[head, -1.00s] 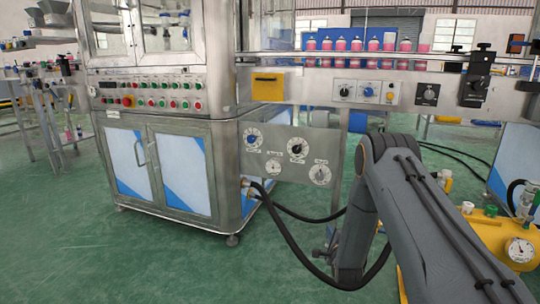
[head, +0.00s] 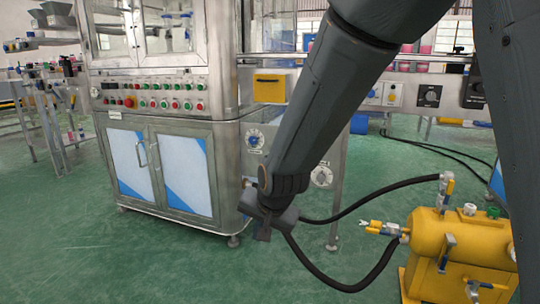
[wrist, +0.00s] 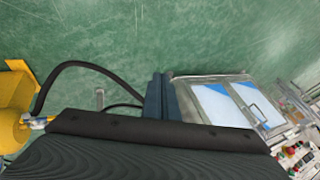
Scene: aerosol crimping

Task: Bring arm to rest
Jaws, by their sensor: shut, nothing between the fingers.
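My arm now reaches across the head view from the upper right down to the middle. My gripper (head: 263,234) hangs at its lower end, pointing down in front of the machine cabinet's right corner. In the wrist view my gripper (wrist: 159,82) shows as two dark fingers close together, with green floor beyond them. It is shut and empty. My arm hides part of the dial panel and the conveyor.
The steel machine cabinet (head: 165,170) with its button panel (head: 150,95) stands at left. A yellow tank (head: 455,245) stands at lower right, with black hoses (head: 345,285) beside my gripper. The green floor (head: 120,265) in front is clear.

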